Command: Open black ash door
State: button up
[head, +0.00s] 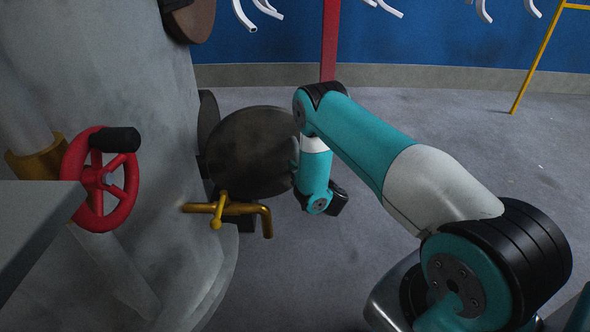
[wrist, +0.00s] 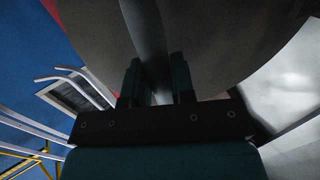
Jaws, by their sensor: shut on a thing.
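The black ash door (head: 250,152) is a dark round disc low on the side of the grey furnace body. It stands out from that body with its broad face toward the head camera. My gripper (wrist: 155,75) is at the door's right edge in the head view. The fingertips are hard to make out in the head view.
A red handwheel (head: 97,178) with a black knob is on the furnace at left. A brass tap (head: 228,209) sticks out just below the door. A red post (head: 330,40) stands behind my arm. Grey floor (head: 420,125) is clear to the right.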

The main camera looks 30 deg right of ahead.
jog(key=shift+s+a+r, duration=0.2)
jog(key=shift+s+a, duration=0.15)
jog(key=shift+s, duration=0.15)
jog(key=shift+s+a+f, duration=0.15)
jog(key=shift+s+a+p, duration=0.7)
jog(key=shift+s+a, duration=0.2)
jog(key=shift+s, duration=0.05)
jog(key=o, duration=0.9)
jog(key=shift+w+a, duration=0.1)
jog(key=shift+o, duration=0.2)
jog(key=s+p, duration=1.7)
jog(key=p, duration=0.9)
jog(key=shift+s+a, duration=0.25)
jog(key=shift+a, duration=0.05)
